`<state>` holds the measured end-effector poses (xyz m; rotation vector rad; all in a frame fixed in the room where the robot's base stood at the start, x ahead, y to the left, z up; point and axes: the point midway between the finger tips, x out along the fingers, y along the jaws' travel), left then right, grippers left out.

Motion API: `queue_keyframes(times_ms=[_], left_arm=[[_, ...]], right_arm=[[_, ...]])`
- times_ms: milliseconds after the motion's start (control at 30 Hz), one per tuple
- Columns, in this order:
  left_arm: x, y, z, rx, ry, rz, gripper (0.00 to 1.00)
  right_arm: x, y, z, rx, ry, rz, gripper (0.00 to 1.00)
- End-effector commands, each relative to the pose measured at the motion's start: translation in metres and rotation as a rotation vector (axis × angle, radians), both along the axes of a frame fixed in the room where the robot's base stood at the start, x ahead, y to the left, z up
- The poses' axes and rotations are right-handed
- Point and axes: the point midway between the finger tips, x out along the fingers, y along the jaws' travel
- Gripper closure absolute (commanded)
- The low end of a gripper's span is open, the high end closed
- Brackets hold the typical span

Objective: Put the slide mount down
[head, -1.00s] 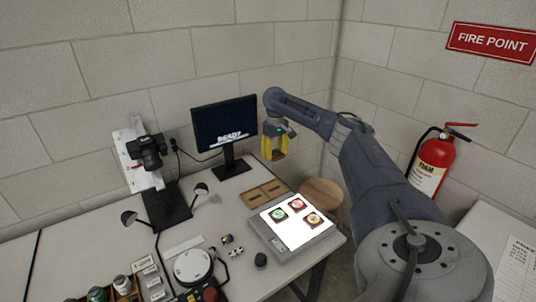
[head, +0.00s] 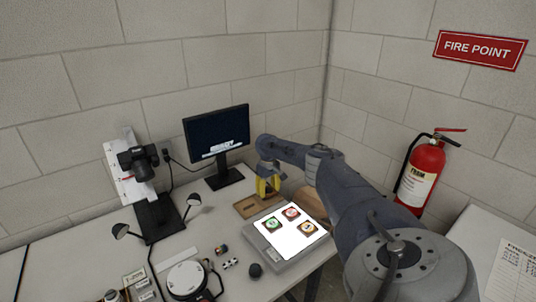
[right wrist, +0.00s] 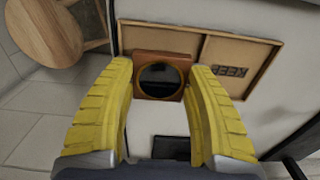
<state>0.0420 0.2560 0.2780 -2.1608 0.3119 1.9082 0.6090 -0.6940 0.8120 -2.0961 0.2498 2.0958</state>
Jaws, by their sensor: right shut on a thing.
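The slide mount (right wrist: 160,54) is a brown square with a dark round window. In the right wrist view it is between the yellow fingers of my right gripper (right wrist: 160,76), which is shut on it. In the head view my right gripper (head: 268,187) points down at the far right part of the wooden tray (head: 245,209). In the wrist view the mount overlaps the tray's left compartment; the right compartment (right wrist: 228,52) reads KEEP. I cannot tell whether the mount touches the tray floor. My left gripper is not in view.
A lit panel (head: 279,255) with several slide mounts on it lies just in front of the tray. A monitor (head: 217,135) stands behind left, and a camera stand (head: 160,215) further left. A round wooden stool (right wrist: 45,32) is beside the table.

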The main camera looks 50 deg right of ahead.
Motion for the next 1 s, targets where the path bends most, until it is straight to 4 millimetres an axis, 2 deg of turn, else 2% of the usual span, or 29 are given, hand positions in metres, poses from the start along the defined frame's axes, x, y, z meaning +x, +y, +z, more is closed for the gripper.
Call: queue_keyframes(times_ms=[100, 233, 733, 767, 800, 1000], left_arm=[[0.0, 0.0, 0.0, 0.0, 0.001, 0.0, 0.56], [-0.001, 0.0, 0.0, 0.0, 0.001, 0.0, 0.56], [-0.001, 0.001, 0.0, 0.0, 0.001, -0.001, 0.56], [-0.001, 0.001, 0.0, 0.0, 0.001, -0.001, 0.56], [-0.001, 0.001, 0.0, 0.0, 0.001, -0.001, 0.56], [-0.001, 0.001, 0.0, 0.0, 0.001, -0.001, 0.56]], right_arm=[[0.0, 0.001, -0.015, 0.001, 0.002, 0.0, 0.76], [0.0, 0.0, -0.024, 0.0, 0.0, 0.0, 0.76], [0.0, 0.001, -0.029, 0.0, 0.0, 0.0, 0.76], [0.0, 0.0, -0.029, 0.0, 0.0, 0.0, 0.42], [0.0, 0.0, -0.029, 0.0, 0.0, 0.0, 0.38], [0.0, 0.0, -0.028, 0.0, 0.0, 0.001, 0.38]])
